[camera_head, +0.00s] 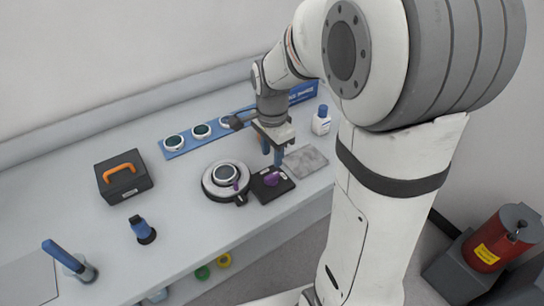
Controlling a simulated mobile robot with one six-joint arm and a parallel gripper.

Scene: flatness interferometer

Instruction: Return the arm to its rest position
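My white and grey arm fills the right half of the head view and reaches down over the bench. My gripper (272,155) points down with its two blue fingers apart, and nothing shows between them. It appears just above and behind a small black pad (284,191) bearing a purple item (272,179). Whether a fingertip touches anything there is hard to tell. A round grey instrument (212,189) with a dark-rimmed disc (225,174) stands left of the pad. A second small purple part shows at its front edge.
A blue strip (181,149) with round green-faced discs lies behind. A grey cloth or plate (305,162) and a white bottle (321,122) are right of the gripper. A black case (124,182), a blue-topped item (142,230) and a blue-handled tool (68,259) stand left. A red canister (497,243) is far right.

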